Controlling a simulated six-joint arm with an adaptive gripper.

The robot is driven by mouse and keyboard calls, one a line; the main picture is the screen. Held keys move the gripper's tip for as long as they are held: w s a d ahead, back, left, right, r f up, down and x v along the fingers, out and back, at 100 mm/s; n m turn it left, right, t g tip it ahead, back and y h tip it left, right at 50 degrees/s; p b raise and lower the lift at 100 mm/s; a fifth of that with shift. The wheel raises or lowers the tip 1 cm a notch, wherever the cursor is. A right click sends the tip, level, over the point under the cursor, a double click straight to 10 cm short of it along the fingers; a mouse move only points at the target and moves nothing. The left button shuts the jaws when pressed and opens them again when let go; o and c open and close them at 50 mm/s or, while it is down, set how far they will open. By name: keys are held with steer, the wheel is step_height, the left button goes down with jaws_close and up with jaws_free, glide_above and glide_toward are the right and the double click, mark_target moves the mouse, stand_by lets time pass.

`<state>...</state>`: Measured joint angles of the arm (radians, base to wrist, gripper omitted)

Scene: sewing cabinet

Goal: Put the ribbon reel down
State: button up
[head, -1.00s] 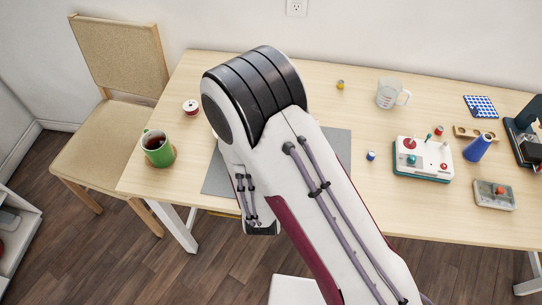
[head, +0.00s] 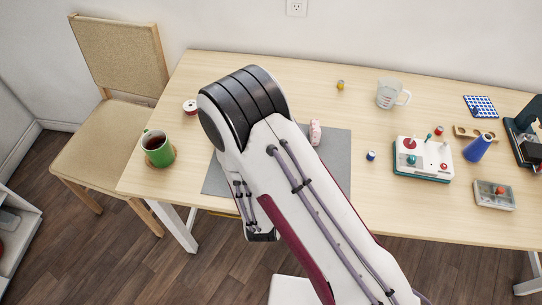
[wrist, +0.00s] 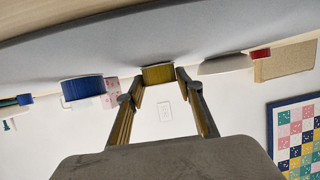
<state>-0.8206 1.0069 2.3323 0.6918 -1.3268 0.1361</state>
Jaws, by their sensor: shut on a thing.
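My gripper (wrist: 157,82) shows in the wrist view, where the scene is upside down. Its two fingers are shut on an olive-yellow piece, which I take for the ribbon reel (wrist: 158,74). The reel sits between the fingertips, right by the grey mat (wrist: 150,40); I cannot tell whether it touches. In the head view my arm hides the gripper and the reel, and the mat (head: 335,165) shows around the arm.
A pink patterned item (head: 315,132) stands on the mat. A green mug (head: 158,149) and a red-and-white spool (head: 190,107) are to the left. A blue spool (head: 371,155), measuring jug (head: 390,94) and sewing items are to the right.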

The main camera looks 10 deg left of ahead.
steer(key=shift+s+f, duration=0.1)
steer(key=shift+f, duration=0.6)
steer(key=o, duration=1)
steer(key=shift+o, duration=0.2)
steer(key=shift+r, duration=0.5)
steer(key=shift+s+a+r, duration=0.1)
steer(key=shift+s+r, duration=0.05)
steer(key=shift+v, duration=3.55)
steer(key=shift+r, duration=0.2)
